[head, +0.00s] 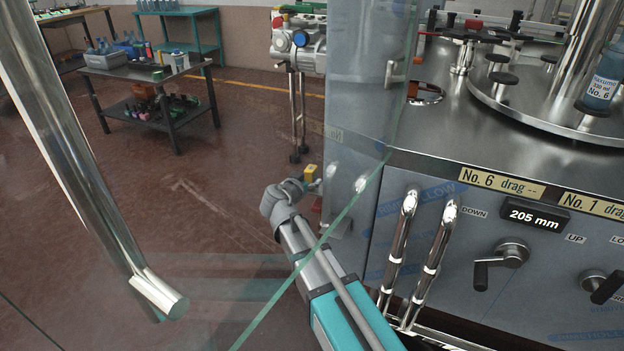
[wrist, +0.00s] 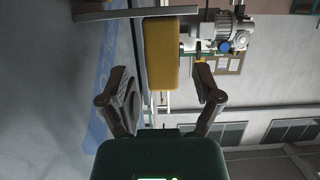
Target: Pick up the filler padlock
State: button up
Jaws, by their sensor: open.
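The filler padlock is a yellow block (head: 310,172) at the left corner of the steel machine, low down beside the glass door. In the wrist view the yellow padlock body (wrist: 161,55) stands upright between the lines of my two fingers. My gripper (wrist: 160,76) is open, one dark finger on each side, with a gap to the padlock on both sides. In the head view my gripper (head: 313,185) is at the far end of the arm, close to the padlock, and small there. A grey bar crosses above the padlock body in the wrist view; how the two join is unclear.
The steel filler cabinet (head: 470,260) with cranks and bar handles stands to the right of my arm. A tilted glass pane edge (head: 335,222) crosses in front of my arm. A polished post (head: 85,150) stands at left. The floor at left is open, with a workbench (head: 140,75) behind.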

jog(key=shift+b+x, duration=0.6)
jog(key=shift+x, duration=2)
jog(key=shift+w+a+r, duration=0.1)
jog(key=shift+a+r, duration=0.05)
grip_shut()
